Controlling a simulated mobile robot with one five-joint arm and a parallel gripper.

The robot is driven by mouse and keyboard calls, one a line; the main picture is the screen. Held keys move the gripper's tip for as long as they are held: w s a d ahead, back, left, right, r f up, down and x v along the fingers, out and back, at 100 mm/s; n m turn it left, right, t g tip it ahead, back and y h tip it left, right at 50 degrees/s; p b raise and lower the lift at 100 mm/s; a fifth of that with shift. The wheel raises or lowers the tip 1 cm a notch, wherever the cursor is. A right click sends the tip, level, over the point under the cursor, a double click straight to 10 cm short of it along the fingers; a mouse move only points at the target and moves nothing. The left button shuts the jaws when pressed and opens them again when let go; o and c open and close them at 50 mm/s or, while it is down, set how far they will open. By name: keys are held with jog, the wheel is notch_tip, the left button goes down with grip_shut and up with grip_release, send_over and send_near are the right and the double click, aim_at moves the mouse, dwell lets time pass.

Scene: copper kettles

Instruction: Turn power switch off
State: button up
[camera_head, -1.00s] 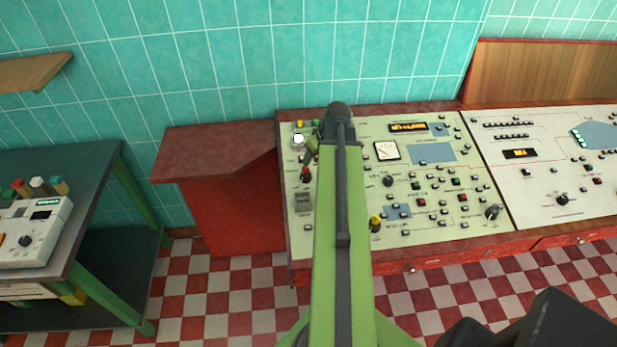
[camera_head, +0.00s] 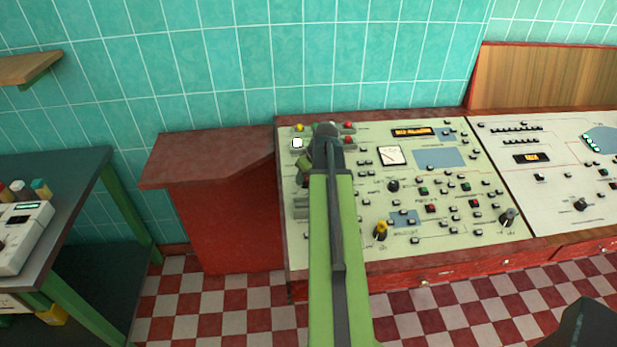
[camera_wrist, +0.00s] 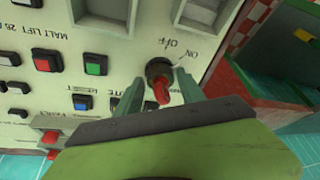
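The power switch (camera_wrist: 159,72) is a dark round rotary knob with a red lever, on the pale control panel (camera_wrist: 122,40). In the wrist view the lever points down toward my gripper, and the ON and OFF labels appear upside down just above and right of the knob. My gripper (camera_wrist: 156,93) is open, with one green finger on each side of the switch. Contact with the lever cannot be told. In the head view my gripper (camera_head: 304,168) is over the panel's left end, and the arm hides most of the switch.
A yellow knob (camera_head: 381,231) is right of my arm. A red side cabinet (camera_head: 222,160) adjoins the panel's left edge.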

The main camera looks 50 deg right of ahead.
grip_shut()
jog(key=shift+d, duration=0.3)
jog(key=shift+a, duration=0.2)
jog(key=shift+n, duration=0.6)
jog(key=shift+d+n+y, duration=0.2)
jog(key=shift+n+y, duration=0.7)
jog(key=shift+n, duration=1)
jog(key=shift+n+g+y, duration=0.4)
jog(key=shift+n+y, duration=0.2)
jog(key=shift+n, duration=1.5)
